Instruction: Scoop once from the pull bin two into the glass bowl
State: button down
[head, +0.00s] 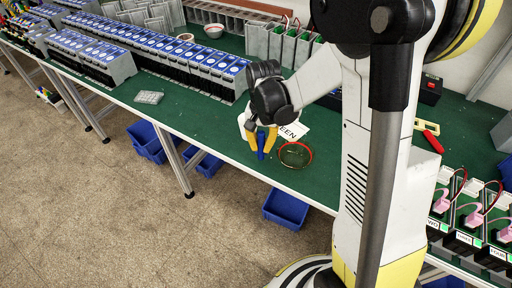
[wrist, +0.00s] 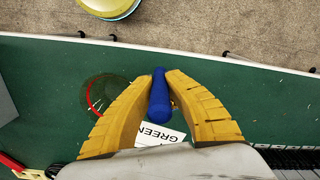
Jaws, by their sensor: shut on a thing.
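My gripper (head: 265,146) is above the green bench near its front edge. Its yellow fingers, also in the wrist view (wrist: 160,92), are closed around a blue rod-like handle (wrist: 159,108). What is at the handle's far end cannot be made out. The see-through round bowl with a red rim (head: 295,155) stands on the bench just right of the gripper. In the wrist view the bowl (wrist: 100,95) is left of the fingers, apart from them. Labelled units with pink parts and red wires (head: 466,212) stand at the far right; one label appears to read TWO. Their contents are unclear.
A white card reading GREEN (head: 292,131) lies behind the gripper. Blue bins (head: 286,208) sit below the bench edge. A long row of blue-topped grey units (head: 205,66) stands at the left. A red-handled tool (head: 428,134) lies right of my arm.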

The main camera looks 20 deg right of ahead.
jog(key=s+d+r+m+t+y+b, duration=0.1)
jog(key=d+r+m+t+y, duration=0.1)
jog(key=d+m+y, duration=0.3)
jog(key=s+d+r+m+t+y+b, duration=0.1)
jog(key=d+r+m+y, duration=0.3)
jog(key=m, duration=0.8)
jog(key=d+t+y+b, duration=0.1)
jog(key=d+y, duration=0.1)
jog(key=d, duration=0.2)
jog(key=shift+s+d+r+t, duration=0.15)
jog(key=shift+s+d+t, duration=0.05)
jog(key=shift+s+t, duration=0.2)
dwell(0.4)
